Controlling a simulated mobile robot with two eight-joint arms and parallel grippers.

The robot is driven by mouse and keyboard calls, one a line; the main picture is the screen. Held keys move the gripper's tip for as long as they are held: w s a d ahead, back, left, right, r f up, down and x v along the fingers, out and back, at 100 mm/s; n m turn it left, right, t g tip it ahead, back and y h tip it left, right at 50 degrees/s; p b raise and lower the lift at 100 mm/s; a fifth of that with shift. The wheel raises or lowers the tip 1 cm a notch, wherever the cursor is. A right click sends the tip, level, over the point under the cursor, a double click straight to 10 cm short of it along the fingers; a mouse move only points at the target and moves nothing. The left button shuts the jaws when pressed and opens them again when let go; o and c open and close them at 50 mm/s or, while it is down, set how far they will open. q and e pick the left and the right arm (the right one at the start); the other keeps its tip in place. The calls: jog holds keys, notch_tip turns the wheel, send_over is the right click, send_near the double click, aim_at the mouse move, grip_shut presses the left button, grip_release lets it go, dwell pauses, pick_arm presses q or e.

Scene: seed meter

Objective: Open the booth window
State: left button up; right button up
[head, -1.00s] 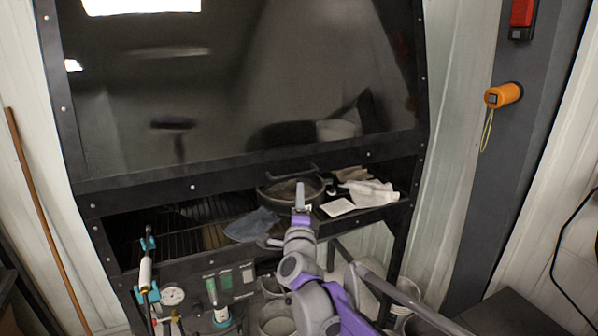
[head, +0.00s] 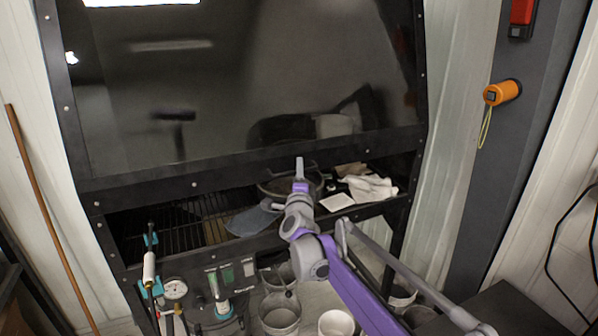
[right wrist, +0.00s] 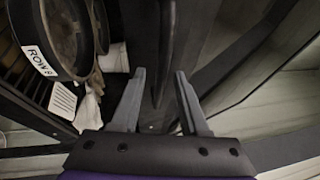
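The booth window (head: 240,90) is a large dark glossy pane in a black riveted frame. Its black lower rail (head: 240,168) runs above an open gap over the booth's work shelf. My right gripper (head: 299,162) reaches up in front of this lower rail, near its middle. In the right wrist view my right gripper (right wrist: 161,76) has its two grey fingers spread apart. A dark bar or panel edge (right wrist: 158,50) shows between and beyond the fingertips; I cannot tell if they touch it. My left gripper is out of view.
A round pan (head: 268,187), a blue-grey cloth (head: 250,221) and a white cloth (head: 370,188) lie on the shelf. A gauge (head: 175,289) and several buckets are below. An orange device (head: 502,93) hangs on the right post. A wooden pole (head: 45,210) leans at left.

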grip_shut()
dwell(1.3)
